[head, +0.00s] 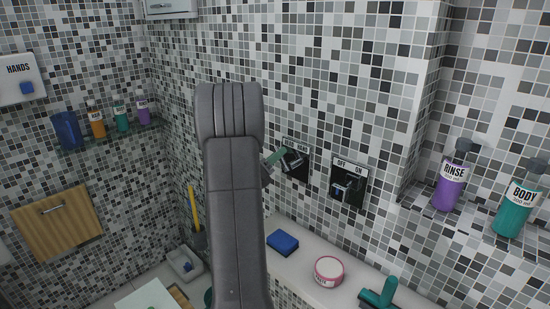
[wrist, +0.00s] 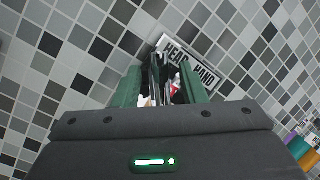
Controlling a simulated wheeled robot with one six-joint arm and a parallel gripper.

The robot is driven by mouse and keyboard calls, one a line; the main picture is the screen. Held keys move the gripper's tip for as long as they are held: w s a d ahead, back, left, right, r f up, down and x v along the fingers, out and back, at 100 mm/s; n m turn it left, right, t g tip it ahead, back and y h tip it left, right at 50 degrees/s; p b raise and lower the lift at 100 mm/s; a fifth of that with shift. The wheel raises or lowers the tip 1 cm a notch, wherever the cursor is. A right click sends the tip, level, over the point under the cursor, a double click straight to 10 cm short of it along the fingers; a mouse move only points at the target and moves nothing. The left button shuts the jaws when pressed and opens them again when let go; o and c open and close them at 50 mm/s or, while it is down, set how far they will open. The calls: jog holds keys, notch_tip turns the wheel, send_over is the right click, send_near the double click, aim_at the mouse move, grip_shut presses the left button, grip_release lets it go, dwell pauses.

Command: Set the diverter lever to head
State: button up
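The diverter is a dark wall plate (head: 301,171) with a white label strip along its top, left of the OFF/ON plate. Its metal lever (head: 292,160) is partly covered by my gripper (head: 279,156), which is at the plate's left side. In the wrist view the label (wrist: 188,62) reads HEAD and HAND. There my green fingers (wrist: 164,82) stand apart, with metal and dark parts of the diverter seen between them. I cannot tell whether either finger touches the lever. Its exact setting is largely hidden.
The OFF/ON plate (head: 348,184) is close on the right. Below are a ledge with a blue sponge (head: 283,242), a pink tub (head: 328,271) and a teal-handled tool (head: 379,294). RINSE (head: 450,178) and BODY (head: 519,207) bottles stand on a right shelf.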

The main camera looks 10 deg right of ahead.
jog(key=b+v, duration=0.3)
jog(key=v, duration=1)
jog(key=shift+s+a+f, duration=0.15)
jog(key=shift+s+a, duration=0.05)
jog(key=shift+s, duration=0.05)
jog(key=shift+w+d, duration=0.1)
jog(key=p+x, duration=0.3)
jog(key=x, duration=1)
jog(key=shift+w+d+r, duration=0.2)
jog(key=shift+a, duration=0.1)
jog(key=b+v, duration=0.3)
jog(key=v, duration=1.1)
jog(key=shift+w+d+r+m+g+h+p, duration=0.2)
jog(key=shift+w+d+r+m+p, duration=0.45)
jog(key=shift+w+d, duration=0.95)
jog(key=shift+w+d+r+m+g+h+p, duration=0.2)
jog(key=shift+w+d+r+m, duration=0.55)
jog(key=shift+d, duration=1.35)
jog(key=shift+w+d+r+m+g+h+p, duration=0.1)
jog(key=shift+w+d+r+m+g+p, duration=0.2)
jog(key=shift+w+d+r, duration=1.1)
jog(key=shift+w+d+f, duration=0.1)
jog(key=shift+d+f, duration=0.3)
jog(key=shift+d, duration=0.05)
